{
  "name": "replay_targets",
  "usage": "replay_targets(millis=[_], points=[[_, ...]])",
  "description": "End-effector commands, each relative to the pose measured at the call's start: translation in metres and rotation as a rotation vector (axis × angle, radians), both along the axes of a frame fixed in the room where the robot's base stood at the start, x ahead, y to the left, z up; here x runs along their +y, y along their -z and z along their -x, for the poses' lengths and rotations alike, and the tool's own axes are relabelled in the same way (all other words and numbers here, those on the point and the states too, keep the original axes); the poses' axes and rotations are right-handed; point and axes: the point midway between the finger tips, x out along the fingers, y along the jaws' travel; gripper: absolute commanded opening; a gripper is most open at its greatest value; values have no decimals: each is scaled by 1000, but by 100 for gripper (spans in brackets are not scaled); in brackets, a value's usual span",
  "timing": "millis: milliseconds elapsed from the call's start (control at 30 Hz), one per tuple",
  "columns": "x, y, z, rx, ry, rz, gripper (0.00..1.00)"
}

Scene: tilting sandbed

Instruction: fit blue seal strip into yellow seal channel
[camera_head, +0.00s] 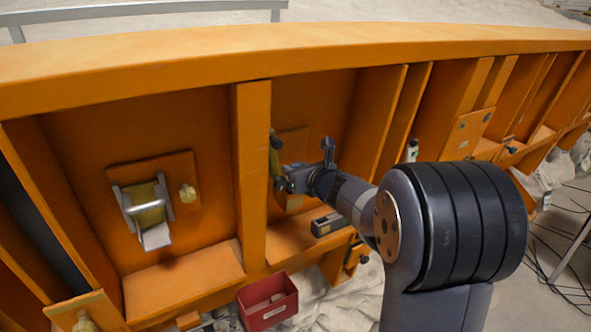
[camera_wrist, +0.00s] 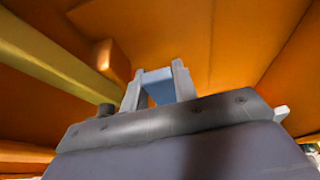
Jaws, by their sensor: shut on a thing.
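My gripper (camera_head: 284,180) reaches into an orange bay beside an upright post. In the wrist view the gripper (camera_wrist: 157,82) is shut on the blue seal strip (camera_wrist: 159,88), which shows as a short blue piece between its two grey fingers. A long yellow bar, which looks like the yellow seal channel (camera_wrist: 50,58), runs slantwise at the left of the wrist view, apart from the strip. In the head view a narrow yellowish piece (camera_head: 275,160) stands upright along the post by the fingertips. The strip cannot be made out there.
Orange posts (camera_head: 252,170) and a top beam (camera_head: 300,52) frame the bays. A plate with a metal roller bracket (camera_head: 146,207) is in the left bay. A dark box (camera_head: 330,223) lies on the ledge below my gripper. A red bin (camera_head: 268,303) stands lower down.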

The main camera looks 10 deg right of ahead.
Motion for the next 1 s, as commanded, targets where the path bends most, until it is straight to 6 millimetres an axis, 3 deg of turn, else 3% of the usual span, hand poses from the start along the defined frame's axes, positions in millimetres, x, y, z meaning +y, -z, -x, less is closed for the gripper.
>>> replay_targets(millis=[1000], points=[[1, 25, -4, 0, 0, 0, 2]])
